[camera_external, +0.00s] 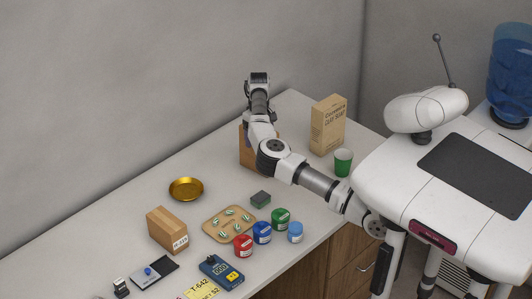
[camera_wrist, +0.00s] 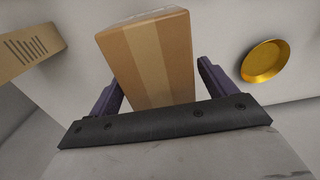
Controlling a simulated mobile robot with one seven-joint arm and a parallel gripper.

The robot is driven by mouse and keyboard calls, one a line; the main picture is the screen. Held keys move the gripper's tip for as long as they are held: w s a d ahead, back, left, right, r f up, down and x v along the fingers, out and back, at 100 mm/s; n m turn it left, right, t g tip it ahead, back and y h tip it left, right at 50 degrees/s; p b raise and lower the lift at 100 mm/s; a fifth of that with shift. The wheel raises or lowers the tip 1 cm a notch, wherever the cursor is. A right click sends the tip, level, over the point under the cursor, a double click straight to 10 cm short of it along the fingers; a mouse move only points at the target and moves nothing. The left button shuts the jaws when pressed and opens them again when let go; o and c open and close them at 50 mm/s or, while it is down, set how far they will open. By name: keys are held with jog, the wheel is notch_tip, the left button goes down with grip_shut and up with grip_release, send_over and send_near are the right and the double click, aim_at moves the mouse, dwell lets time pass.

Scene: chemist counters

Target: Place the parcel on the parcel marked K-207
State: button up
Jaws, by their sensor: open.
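A brown cardboard parcel (camera_external: 246,151) stands on the counter, partly hidden behind my arm. In the wrist view this parcel (camera_wrist: 150,60), with a paler tape band, lies between the two dark purple fingers of my gripper (camera_wrist: 160,68). The fingers are open, with a visible gap on the right side; they do not grip it. In the external view my fingers are hard to make out behind the wrist. A second tan parcel (camera_external: 166,229) with a white label on its front stands at the left of the counter. Its label is too small to read surely.
A gold dish (camera_external: 186,188) lies between the parcels and also shows in the wrist view (camera_wrist: 265,61). A tall brown carton (camera_external: 328,125) and a green cup (camera_external: 343,162) stand to the right. A pill tray (camera_external: 230,215), several jars and a blue meter (camera_external: 221,272) line the front.

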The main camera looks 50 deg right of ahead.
notch_tip(320, 180, up, 12)
jog(key=b, duration=0.2)
jog(key=shift+b, duration=0.4)
